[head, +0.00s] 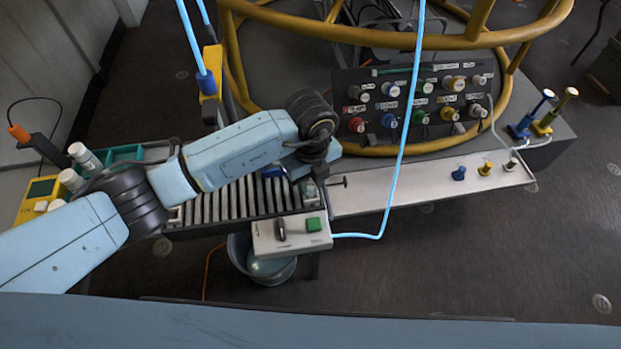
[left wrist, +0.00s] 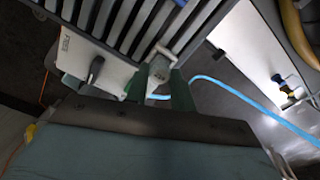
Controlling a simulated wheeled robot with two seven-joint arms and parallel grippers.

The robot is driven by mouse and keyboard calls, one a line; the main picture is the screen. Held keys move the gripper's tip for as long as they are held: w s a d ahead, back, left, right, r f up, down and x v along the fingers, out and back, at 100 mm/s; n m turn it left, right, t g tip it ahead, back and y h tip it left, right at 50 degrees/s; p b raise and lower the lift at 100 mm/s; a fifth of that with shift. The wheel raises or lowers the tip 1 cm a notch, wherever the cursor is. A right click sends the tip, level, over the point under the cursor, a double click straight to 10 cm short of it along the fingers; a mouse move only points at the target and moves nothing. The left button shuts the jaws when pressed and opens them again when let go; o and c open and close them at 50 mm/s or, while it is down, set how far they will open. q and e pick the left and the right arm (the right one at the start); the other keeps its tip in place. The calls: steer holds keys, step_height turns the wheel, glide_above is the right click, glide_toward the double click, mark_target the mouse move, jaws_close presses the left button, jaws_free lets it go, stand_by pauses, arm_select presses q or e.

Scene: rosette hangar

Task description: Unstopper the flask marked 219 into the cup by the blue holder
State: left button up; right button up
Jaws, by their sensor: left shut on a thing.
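My left gripper (head: 312,186) is over the right end of the slatted roller bed, and the wrist hides much of it in the head view. In the left wrist view its two greenish fingers (left wrist: 160,88) are shut on a small grey piece (left wrist: 158,70), which I cannot identify. At the far right, a blue holder (head: 520,129) stands beside a yellow holder (head: 543,129), each with an upright piece. I cannot make out a cup by the blue holder. White-capped bottles (head: 84,155) stand at the far left. I cannot read 219 on anything. My right gripper is out of view.
A pale tray (head: 400,192) carries small blue, yellow and dark pieces at its right end. A panel of labelled coloured knobs (head: 415,105) stands behind it, within a yellow rail. A control box (head: 292,233) with a green button sits in front. A light-blue hose (head: 403,130) crosses the tray.

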arm_select(q)
steer(key=shift+f, duration=0.2)
steer(key=o, duration=1.4)
steer(key=shift+r+p, duration=2.95)
steer(key=shift+r, duration=0.1)
steer(key=shift+s+f, duration=0.1)
